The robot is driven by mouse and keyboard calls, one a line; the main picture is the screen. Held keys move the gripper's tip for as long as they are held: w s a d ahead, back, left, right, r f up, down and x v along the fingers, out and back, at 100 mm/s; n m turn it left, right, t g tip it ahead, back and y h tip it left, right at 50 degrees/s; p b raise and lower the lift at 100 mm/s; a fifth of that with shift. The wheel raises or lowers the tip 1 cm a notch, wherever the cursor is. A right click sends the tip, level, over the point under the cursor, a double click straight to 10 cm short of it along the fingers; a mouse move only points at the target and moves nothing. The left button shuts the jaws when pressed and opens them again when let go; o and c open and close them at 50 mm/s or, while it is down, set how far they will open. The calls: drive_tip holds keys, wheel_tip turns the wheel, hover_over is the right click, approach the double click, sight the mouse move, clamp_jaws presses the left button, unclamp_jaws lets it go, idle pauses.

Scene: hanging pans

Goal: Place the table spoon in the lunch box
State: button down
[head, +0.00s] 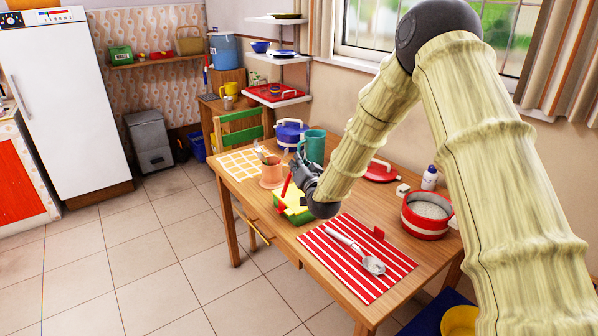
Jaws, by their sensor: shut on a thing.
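My gripper (299,180) is at the end of my arm, over the middle left of the wooden table. It is shut on a thin red object (286,185) that points down and left. I cannot tell whether this is the handle of a spoon. A green and yellow box (292,216), which looks like the lunch box, is on the table just below my gripper. My gripper and wrist hide part of it.
A terracotta pot (271,172) with utensils is left of my gripper. A red pan (426,214) and white bottle (429,178) are at the right. The table's front edge is clear.

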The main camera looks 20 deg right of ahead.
drive_tip(key=shift+f+p, duration=0.35)
drive_tip(key=shift+f, duration=1.2)
drive_tip(key=shift+f, duration=0.3)
drive_tip(key=c, duration=1.5)
unclamp_jaws()
drive_tip(key=shift+r, duration=0.1)
drive_tip(key=s+b, duration=0.2)
drive_tip(key=s, duration=1)
drive_tip(key=shift+r, duration=0.2)
drive_tip(key=shift+d, duration=0.15)
